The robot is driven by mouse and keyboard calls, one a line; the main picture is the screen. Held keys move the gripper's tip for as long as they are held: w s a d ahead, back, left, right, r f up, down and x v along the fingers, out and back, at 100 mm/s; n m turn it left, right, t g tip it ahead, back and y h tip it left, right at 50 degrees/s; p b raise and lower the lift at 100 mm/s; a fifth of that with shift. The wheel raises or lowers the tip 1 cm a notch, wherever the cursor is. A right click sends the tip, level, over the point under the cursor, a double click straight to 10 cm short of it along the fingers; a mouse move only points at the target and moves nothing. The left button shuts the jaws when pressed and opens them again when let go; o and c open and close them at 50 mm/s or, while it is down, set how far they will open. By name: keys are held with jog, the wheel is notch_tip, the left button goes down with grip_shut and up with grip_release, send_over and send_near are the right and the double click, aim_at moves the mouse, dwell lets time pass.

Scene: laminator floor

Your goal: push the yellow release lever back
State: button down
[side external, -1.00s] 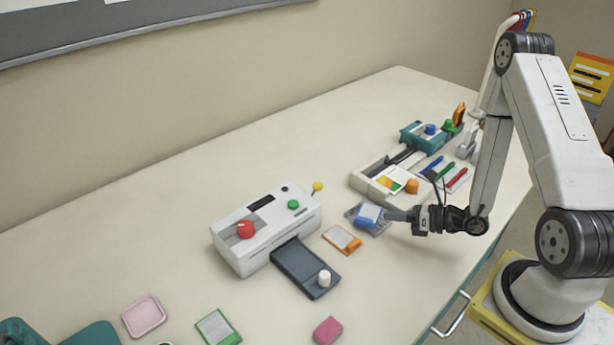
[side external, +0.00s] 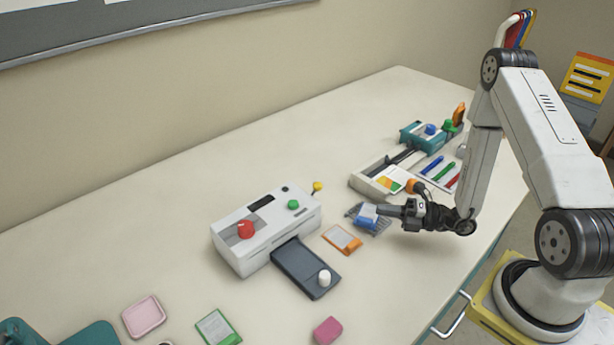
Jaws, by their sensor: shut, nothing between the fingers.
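The yellow release lever (side external: 318,187) is a small yellow knob on a thin stem at the back right end of the white laminator (side external: 262,235). The laminator also carries a red knob (side external: 245,230) and a green button (side external: 293,204). My gripper (side external: 380,210) is shut and empty, to the right of the lever and apart from it. Its tip is over or beside a blue block (side external: 366,216) on a grey rack; I cannot tell whether they touch.
A dark tray with a white knob (side external: 305,270) sticks out from the laminator's front. An orange-edged card (side external: 342,239) lies between laminator and rack. A white trimmer (side external: 370,185) stands behind my gripper. The table behind the laminator is clear.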

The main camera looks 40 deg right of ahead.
aim_at(314, 191)
jog(key=shift+m, duration=0.4)
jog(key=shift+a+r, duration=0.1)
jog(key=shift+x, duration=1.35)
jog(key=x, duration=0.7)
jog(key=shift+w+a+r, duration=0.15)
jog(key=shift+r, duration=0.05)
jog(key=shift+w+r, duration=0.1)
jog(key=shift+w, duration=1)
jog(key=shift+w+d, duration=0.3)
jog(key=shift+w, duration=0.55)
